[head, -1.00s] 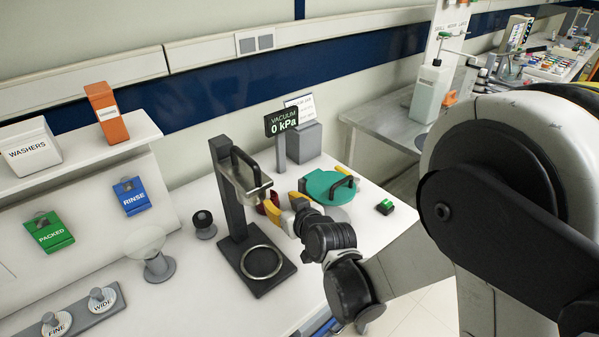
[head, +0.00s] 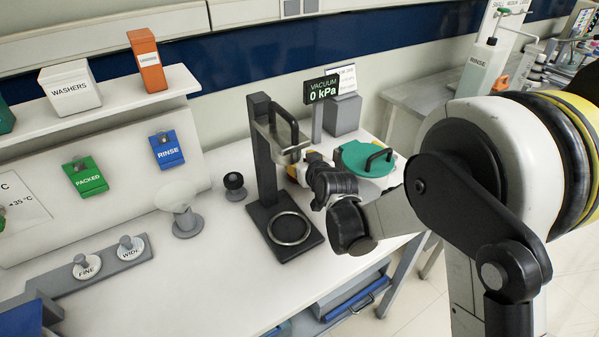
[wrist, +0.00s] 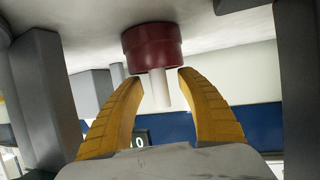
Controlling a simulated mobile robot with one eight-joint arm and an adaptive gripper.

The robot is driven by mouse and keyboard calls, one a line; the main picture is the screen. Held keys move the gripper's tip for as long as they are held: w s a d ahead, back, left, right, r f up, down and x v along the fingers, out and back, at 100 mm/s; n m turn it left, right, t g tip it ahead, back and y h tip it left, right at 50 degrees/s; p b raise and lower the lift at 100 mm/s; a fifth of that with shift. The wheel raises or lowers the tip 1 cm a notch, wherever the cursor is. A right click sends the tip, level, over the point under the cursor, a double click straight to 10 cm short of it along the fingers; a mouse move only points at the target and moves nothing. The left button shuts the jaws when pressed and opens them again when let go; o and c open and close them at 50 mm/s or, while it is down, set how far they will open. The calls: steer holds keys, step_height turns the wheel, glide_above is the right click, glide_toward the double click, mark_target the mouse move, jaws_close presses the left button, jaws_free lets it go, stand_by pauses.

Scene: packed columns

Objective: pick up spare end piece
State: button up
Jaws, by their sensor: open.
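In the wrist view, a dark red cylinder (wrist: 152,46) with a pale stem (wrist: 159,88) stands on the white bench, which appears at the top because the view is inverted. It carries no readable label, so I cannot tell whether it is the spare end piece. My gripper (wrist: 160,76) is open, its yellow fingers on either side of the stem with visible gaps. In the head view, my gripper (head: 297,171) is behind the black stand and mostly hidden by it and my wrist; the red piece is hidden there. Pieces marked FINE (head: 87,266) and WIDE (head: 131,247) sit in a grey rack.
The black stand (head: 264,165) with a ring base is close to my gripper. A green-lidded pot (head: 367,158) and the vacuum display (head: 321,89), reading 0 kPa, are nearby. A black knob piece (head: 235,187) and a funnel (head: 187,222) stand left.

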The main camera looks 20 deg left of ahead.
jaws_close()
